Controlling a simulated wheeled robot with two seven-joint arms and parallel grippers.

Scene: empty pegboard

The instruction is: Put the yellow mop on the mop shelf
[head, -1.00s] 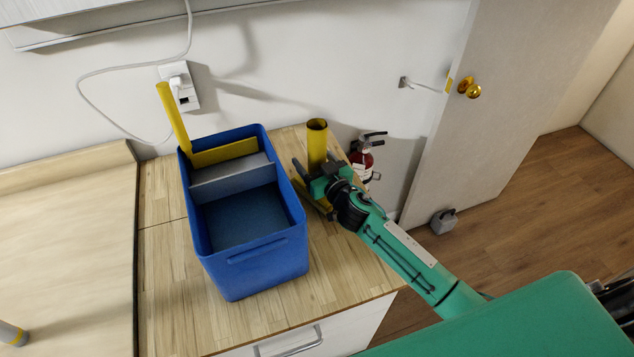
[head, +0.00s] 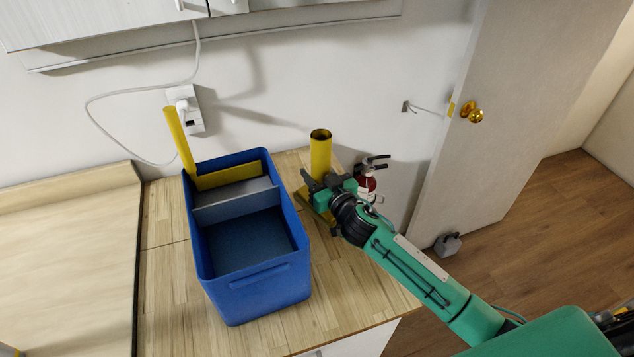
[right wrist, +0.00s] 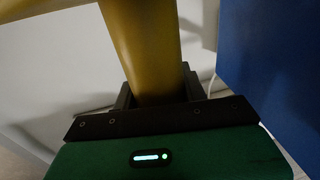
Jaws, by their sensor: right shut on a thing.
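A yellow mop (head: 320,152), with an upright tube-like handle and a flat yellow base (head: 311,203), stands at the right of the blue bin. My right gripper (head: 322,184) is shut on its handle, low down near the base. In the right wrist view the yellow handle (right wrist: 148,55) runs between the fingers. A second yellow piece (head: 180,142), a slanted stick with a flat bar, rests at the back of the bin. I cannot tell which surface is the mop shelf. My left gripper is not in view.
The blue bin (head: 262,296) with a grey divider (head: 236,204) fills much of the wooden counter (head: 164,285). A red fire extinguisher (head: 367,186) is behind my right gripper. A socket with a cable (head: 184,108) is on the wall. A door (head: 500,70) is at the right.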

